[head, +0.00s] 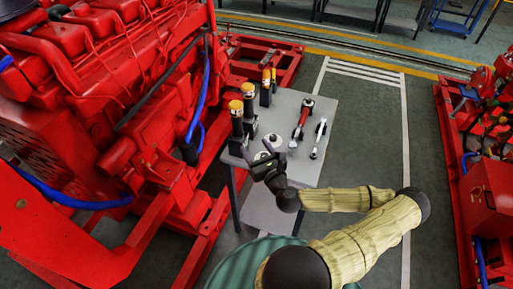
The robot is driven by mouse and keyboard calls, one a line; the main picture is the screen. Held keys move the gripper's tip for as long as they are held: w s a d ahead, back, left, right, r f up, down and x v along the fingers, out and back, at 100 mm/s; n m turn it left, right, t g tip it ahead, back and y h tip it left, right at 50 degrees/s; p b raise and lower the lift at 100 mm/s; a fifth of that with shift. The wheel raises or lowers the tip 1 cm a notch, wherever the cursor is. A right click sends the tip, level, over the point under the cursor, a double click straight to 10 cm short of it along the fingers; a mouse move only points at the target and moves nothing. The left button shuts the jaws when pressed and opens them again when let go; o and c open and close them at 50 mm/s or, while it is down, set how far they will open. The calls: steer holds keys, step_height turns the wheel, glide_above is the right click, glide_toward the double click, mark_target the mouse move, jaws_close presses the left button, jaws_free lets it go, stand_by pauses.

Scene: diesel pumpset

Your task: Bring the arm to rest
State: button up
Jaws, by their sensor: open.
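My gripper (266,160) is open over the near left part of a small grey table (294,215). My arm, with beige links and black joints, reaches in from the lower right. A pale round part (272,139) sits on the table just beyond my gripper. Whether the fingers touch it or anything else cannot be told at this size. Nothing is clearly seen between the fingers.
A large red engine (130,110) is close on the left. Red machinery (490,170) stands at right. The floor (365,130) between is clear.

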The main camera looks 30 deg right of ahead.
steer(key=s+a+f+n+g+y, duration=0.3)
steer(key=a+f+n+g+y, duration=0.25)
steer(key=n, duration=0.55)
steer(key=s+a+f+n+g+y, duration=0.2)
steer(key=s+a+f+n+g, duration=0.15)
steer(key=a+n+g, duration=0.5)
steer(key=s+a+r+n+h, duration=0.1)
steer(key=s+r+n+h, duration=0.1)
steer(key=r+n, duration=0.6)
steer(key=s+a+r+n+g+h, duration=0.1)
steer(key=r+n+h, duration=0.3)
steer(key=r+n, duration=0.5)
step_height(320, 180, up, 3)
steer(key=shift+s+a+f, duration=0.15)
steer(key=shift+s+a, duration=0.05)
steer(key=shift+s, duration=0.7)
steer(key=shift+n, duration=0.25)
